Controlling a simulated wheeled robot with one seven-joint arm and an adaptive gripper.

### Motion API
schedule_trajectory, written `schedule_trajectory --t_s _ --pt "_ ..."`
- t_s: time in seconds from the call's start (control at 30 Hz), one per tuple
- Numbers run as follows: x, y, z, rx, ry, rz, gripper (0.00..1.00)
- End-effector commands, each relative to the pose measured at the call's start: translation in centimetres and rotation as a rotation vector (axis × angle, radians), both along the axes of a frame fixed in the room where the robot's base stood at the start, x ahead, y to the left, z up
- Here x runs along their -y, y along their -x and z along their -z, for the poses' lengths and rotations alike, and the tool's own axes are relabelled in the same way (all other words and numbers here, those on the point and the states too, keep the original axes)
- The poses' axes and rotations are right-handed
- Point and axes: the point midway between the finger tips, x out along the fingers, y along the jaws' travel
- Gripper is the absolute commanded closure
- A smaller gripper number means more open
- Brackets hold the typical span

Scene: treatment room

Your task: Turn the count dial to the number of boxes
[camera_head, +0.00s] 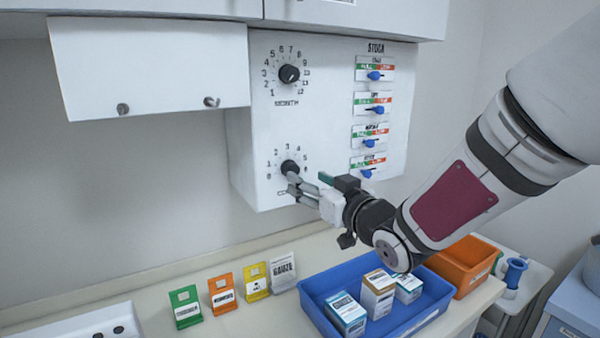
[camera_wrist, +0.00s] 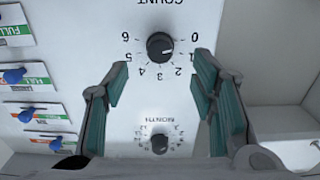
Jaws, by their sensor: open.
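The count dial (camera_head: 289,167) is a black round knob low on the white wall panel. In the wrist view the count dial (camera_wrist: 160,46) appears upside down, ringed by numbers 0 to 6; its pale mark seems to face the 1 side, but is small. My gripper (camera_head: 291,183) is open just below and in front of it. In the wrist view my gripper (camera_wrist: 161,78) has one teal-padded finger on each side of the dial, apart from it. Three boxes show in the blue tray (camera_head: 310,302): a white-and-teal one (camera_head: 346,314), a tan-and-white one (camera_head: 377,295) and another white-and-teal one (camera_head: 408,288).
A month dial (camera_head: 289,74) sits above the count dial. Several blue stock sliders (camera_head: 375,76) line the panel's right side. Label stands, including a green one (camera_head: 186,308), are on the counter beside the tray. An orange bin (camera_head: 462,266) stands at right.

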Motion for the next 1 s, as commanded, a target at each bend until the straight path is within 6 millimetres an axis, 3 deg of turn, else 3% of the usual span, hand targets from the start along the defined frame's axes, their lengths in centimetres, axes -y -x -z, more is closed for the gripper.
schedule_trajectory --t_s 0.2,0.4,0.8,1.0 --pt "-2.3 -3.3 0.0 -0.001 0.000 -0.001 0.48" --pt "-3.5 -5.2 0.0 -0.001 0.001 0.000 0.48" --pt "-3.8 -5.7 0.0 -0.001 0.001 0.001 0.48" --pt "-3.8 -5.7 0.0 -0.001 0.001 0.001 0.94"
